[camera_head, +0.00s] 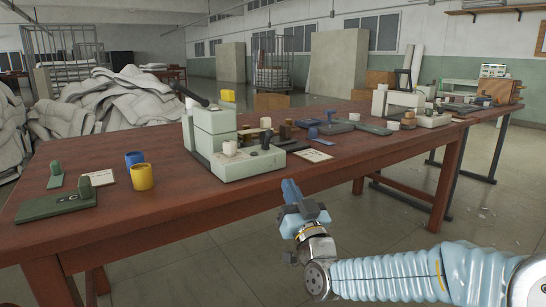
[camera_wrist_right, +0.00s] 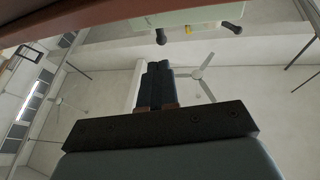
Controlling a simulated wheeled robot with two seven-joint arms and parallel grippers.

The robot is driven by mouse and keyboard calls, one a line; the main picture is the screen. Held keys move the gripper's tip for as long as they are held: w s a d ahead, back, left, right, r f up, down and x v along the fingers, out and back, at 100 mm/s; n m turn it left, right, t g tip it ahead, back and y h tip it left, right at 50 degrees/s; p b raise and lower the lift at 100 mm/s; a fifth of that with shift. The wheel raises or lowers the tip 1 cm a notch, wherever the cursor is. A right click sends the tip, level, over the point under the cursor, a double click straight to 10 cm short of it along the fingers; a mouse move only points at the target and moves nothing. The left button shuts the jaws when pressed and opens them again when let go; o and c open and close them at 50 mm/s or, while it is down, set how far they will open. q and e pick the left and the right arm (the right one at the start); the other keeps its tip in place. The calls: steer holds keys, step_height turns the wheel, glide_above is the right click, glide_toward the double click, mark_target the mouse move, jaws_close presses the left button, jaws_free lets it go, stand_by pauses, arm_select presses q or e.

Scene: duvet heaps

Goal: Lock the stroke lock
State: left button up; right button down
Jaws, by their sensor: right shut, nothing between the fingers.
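A pale green machine (camera_head: 215,135) stands on the red-brown table, with a black lever (camera_head: 190,96) at its top left and a white knob (camera_head: 230,148) on its base. A small black knob (camera_head: 265,142) stands at the base's right end; I cannot tell which part is the stroke lock. My right gripper (camera_head: 290,190) is shut and empty, in front of the table edge, below and right of the machine, apart from it. In the right wrist view its dark fingers (camera_wrist_right: 157,75) are together, below the machine's edge (camera_wrist_right: 130,22) and a black knob (camera_wrist_right: 161,37). My left gripper is out of view.
The table (camera_head: 190,205) also holds a yellow cup (camera_head: 142,177), a blue cup (camera_head: 134,159), and green plates with knobs at left. Small blocks and a second pale machine (camera_head: 400,102) stand to the right. Duvet heaps (camera_head: 115,98) lie behind.

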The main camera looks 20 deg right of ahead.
mark_target(270, 138)
steer(key=shift+s+r, duration=0.15)
steer(key=shift+r, duration=0.3)
steer(key=p+x, duration=0.3)
steer(key=x, duration=1.1)
steer(key=shift+d, duration=0.15)
steer(key=shift+r, duration=0.1)
